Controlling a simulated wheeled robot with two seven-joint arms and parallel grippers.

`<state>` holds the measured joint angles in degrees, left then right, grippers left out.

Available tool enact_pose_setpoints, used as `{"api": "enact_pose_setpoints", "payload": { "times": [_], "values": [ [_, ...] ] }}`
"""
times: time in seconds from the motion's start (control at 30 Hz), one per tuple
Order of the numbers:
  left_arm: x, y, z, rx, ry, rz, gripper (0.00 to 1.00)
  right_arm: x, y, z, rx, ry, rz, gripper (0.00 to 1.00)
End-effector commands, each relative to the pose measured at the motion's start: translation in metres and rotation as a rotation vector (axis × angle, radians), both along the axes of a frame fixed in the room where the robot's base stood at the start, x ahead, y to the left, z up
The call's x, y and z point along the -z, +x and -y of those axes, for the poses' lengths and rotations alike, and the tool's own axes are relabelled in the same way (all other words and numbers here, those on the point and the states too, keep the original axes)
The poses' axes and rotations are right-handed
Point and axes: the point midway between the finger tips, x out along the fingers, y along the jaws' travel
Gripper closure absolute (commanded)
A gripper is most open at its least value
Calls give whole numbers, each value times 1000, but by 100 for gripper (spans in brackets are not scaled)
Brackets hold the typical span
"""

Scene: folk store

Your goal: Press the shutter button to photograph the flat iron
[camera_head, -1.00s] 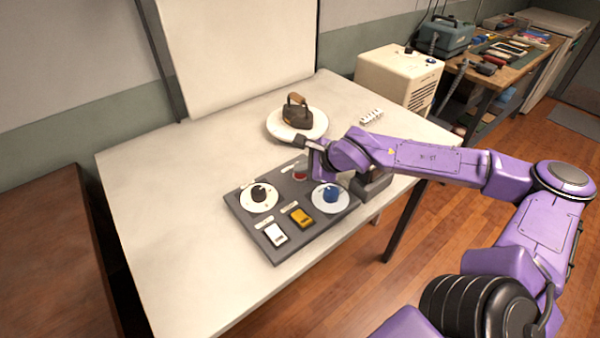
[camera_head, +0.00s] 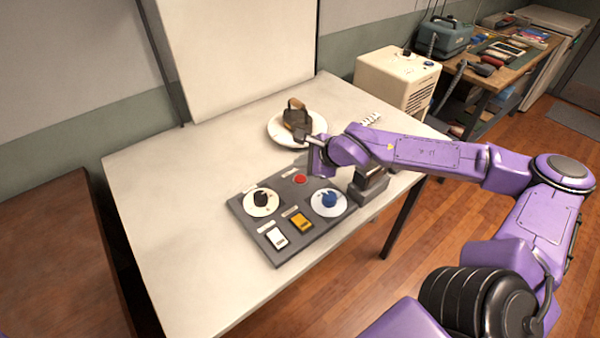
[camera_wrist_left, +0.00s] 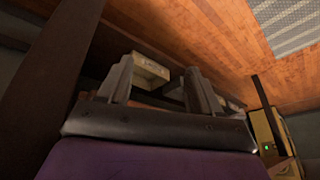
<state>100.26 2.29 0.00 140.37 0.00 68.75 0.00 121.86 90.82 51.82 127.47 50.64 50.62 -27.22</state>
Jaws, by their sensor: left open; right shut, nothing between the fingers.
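The flat iron (camera_head: 295,114), dark with a brown handle, stands on a round white plate (camera_head: 284,139) near the back of the table. In front of it is a dark control panel (camera_head: 297,233) with a red button (camera_head: 300,179) at its far edge. I take the red button to be the shutter button. My right gripper (camera_head: 304,138) is shut and empty, between the button and the iron in the picture. The button shows clear of it; its height is hard to tell. My left gripper (camera_wrist_left: 158,68) is open and empty in the left wrist view, away from the panel.
The panel also holds a black knob (camera_head: 261,198), a blue knob (camera_head: 330,199), a white switch (camera_head: 277,238) and a yellow switch (camera_head: 301,222). A dark device (camera_head: 369,188) stands right of the panel. A white backdrop (camera_head: 245,55) rises behind. The table's left side is bare.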

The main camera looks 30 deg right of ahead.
Motion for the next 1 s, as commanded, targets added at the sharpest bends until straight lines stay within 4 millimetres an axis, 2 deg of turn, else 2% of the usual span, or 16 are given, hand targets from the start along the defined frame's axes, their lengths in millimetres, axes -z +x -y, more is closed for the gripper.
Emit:
{"api": "enact_pose_setpoints", "payload": {
  "times": [0.03, 0.27, 1.0],
  "values": [
    [-11, 0, 0, 0, 0, 0, 36, -11, 0, 0, 0, 0, 0, 100],
    [-32, 0, 0, 0, 0, 0, 36, -30, 0, 0, 0, 0, 0, 100],
    [-30, 0, 0, 0, 0, 0, 36, -27, 0, 0, 0, 0, 0, 100]
  ]
}}
